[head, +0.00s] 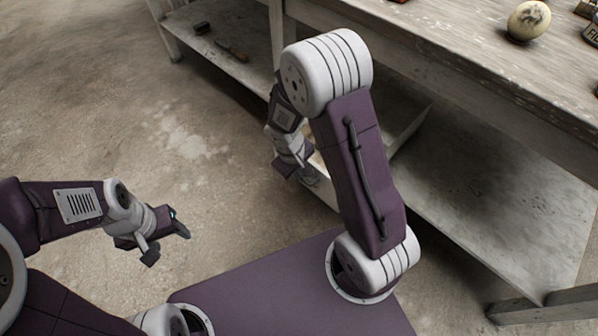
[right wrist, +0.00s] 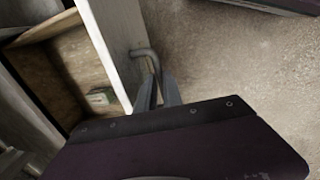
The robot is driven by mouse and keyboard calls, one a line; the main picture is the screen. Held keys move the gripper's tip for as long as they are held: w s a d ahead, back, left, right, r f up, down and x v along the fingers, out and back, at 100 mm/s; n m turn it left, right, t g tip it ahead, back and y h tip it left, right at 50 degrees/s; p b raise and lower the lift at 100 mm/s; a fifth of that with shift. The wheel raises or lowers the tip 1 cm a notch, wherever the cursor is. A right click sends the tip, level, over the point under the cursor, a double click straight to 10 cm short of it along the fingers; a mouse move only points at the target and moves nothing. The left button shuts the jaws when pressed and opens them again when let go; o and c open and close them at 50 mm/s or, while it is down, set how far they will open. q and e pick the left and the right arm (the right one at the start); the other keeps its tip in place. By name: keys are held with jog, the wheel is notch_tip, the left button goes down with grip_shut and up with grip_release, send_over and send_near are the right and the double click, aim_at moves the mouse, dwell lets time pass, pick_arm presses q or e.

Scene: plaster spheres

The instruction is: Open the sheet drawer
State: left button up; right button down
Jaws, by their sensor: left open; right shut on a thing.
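The sheet drawer stands pulled out from under the workbench, with its pale front panel (right wrist: 118,42) and its wooden inside showing in the right wrist view. In the head view part of the drawer (head: 325,188) shows beside my right arm, which hides much of it. A grey bar handle (right wrist: 148,56) is fixed to the front panel. My right gripper (right wrist: 158,94) is shut on this handle; it also shows low by the drawer in the head view (head: 308,174). My left gripper (head: 167,245) is open and empty, over the floor, well away from the drawer.
A small greenish block (right wrist: 101,97) lies inside the drawer. The workbench (head: 440,62) carries a mottled sphere (head: 528,20); its lower shelf (head: 480,200) extends right. Tools lie on a shelf (head: 215,45) at the back left. The concrete floor (head: 190,140) on the left is clear.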

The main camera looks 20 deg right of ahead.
jog(key=c, duration=1.5)
grip_release()
jog(key=r+p, duration=0.2)
jog(key=r, duration=0.1)
jog(key=a+r+p, duration=0.1)
jog(key=r+p, duration=0.1)
jog(key=r, duration=0.1)
jog(key=r+p, duration=0.2)
jog(key=r, duration=0.1)
jog(key=shift+s+a, duration=0.25)
jog(key=shift+s, duration=0.1)
jog(key=shift+d, duration=0.1)
